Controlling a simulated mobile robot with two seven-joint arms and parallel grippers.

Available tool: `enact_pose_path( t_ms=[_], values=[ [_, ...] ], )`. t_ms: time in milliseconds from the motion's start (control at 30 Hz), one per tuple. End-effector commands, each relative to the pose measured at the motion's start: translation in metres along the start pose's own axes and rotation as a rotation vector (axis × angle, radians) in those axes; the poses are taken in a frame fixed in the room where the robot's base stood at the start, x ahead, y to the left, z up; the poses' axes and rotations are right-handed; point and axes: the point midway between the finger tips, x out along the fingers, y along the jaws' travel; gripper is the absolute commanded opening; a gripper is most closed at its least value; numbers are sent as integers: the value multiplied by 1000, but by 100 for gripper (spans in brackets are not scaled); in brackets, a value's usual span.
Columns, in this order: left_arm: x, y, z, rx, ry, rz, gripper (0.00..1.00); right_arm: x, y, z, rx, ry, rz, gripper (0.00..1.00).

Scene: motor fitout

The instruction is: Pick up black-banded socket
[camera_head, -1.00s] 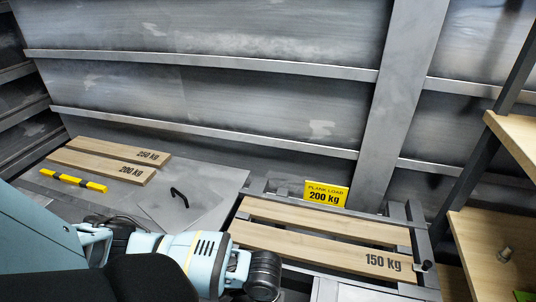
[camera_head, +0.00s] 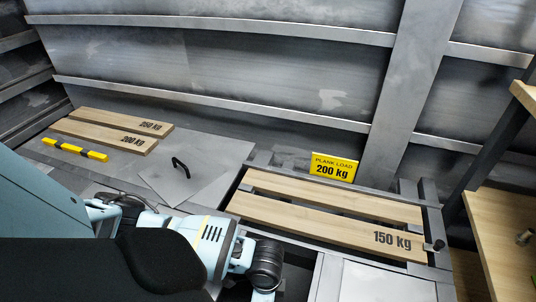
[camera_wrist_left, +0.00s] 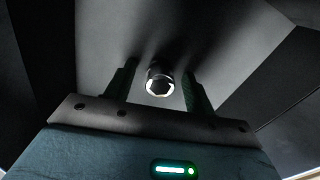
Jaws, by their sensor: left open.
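In the left wrist view a small dark cylindrical socket (camera_wrist_left: 160,84) with a bright, faceted rim stands out from a grey surface. My left gripper (camera_wrist_left: 160,70) is open, with one finger on each side of the socket. Gaps show between the socket and both fingers. The light is dim, and I cannot make out a separate black band. In the head view part of my left arm shows at the lower left, but its gripper and this socket are hidden. My right gripper is in neither view.
A plank marked 150 kg (camera_head: 330,224) and another plank lie on a metal frame beside a yellow load sign (camera_head: 333,168). A grey lid (camera_head: 185,180) with a black handle, two planks and a yellow-black bar (camera_head: 75,149) lie left. Wooden shelves (camera_head: 505,225) stand right.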

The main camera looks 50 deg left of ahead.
Motion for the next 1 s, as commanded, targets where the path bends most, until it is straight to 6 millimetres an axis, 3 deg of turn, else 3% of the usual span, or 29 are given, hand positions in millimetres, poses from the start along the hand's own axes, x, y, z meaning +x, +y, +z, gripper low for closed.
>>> enact_pose_path(
  t_ms=[100, 500, 767, 1000],
  values=[
    [-2, 0, 0, 0, 1, -1, 54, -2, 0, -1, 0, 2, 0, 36],
    [-2, 0, 0, 0, 2, -1, 4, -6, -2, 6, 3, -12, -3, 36],
    [-5, 0, 0, 0, 2, -1, 4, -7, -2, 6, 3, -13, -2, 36],
    [-44, -1, -1, 1, 5, -5, 4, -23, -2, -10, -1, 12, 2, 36]
  ],
)
